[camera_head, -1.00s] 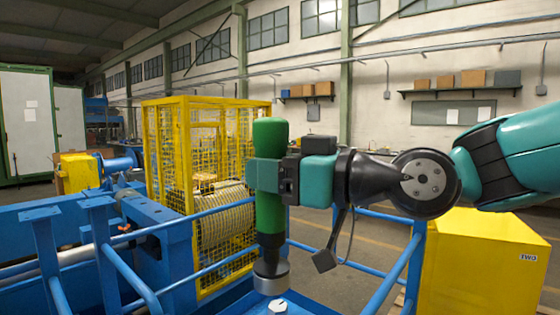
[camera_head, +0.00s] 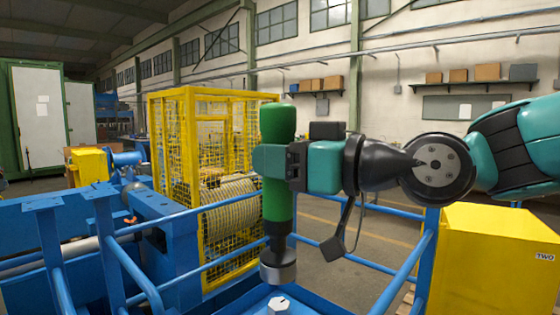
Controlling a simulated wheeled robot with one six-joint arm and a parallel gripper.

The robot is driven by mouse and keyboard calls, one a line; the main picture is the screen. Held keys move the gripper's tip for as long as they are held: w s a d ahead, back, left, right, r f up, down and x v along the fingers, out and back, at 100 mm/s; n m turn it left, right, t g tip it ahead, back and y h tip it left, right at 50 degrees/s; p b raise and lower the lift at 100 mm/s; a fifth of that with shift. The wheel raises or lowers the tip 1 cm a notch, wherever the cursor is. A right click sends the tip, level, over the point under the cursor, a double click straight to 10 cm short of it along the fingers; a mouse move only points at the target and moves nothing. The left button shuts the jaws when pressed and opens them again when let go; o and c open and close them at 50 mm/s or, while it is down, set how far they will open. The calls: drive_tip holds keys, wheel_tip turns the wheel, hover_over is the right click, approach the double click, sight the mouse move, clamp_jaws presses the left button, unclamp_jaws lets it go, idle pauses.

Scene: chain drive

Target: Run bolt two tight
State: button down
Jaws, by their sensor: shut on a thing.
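My gripper (camera_head: 271,162) is shut around a green upright cylindrical tool (camera_head: 277,206). The tool has a dark neck and a wide grey socket (camera_head: 278,270) at its lower end, pointing down. A pale bolt head (camera_head: 278,304) shows at the bottom edge of the picture, on a blue surface. The socket is above the bolt head and roughly in line with it in this view, with a visible gap between them. Depth alignment cannot be told. A yellow box (camera_head: 490,265) marked TWO stands at the right.
Blue rails (camera_head: 405,275) run on both sides of the bolt area. A yellow mesh cage (camera_head: 178,150) around a ribbed drum stands behind the tool on the left. Blue machine frames (camera_head: 45,245) fill the left. Open floor lies behind the rails.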

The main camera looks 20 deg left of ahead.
sight(291, 219)
drive_tip(key=shift+f+b, duration=2.2)
drive_tip(key=shift+b, duration=0.7)
drive_tip(key=shift+f+b, duration=1.6)
drive_tip(key=shift+b, duration=0.15)
drive_tip(key=shift+f, duration=0.4)
drive_tip(key=shift+r, duration=0.15)
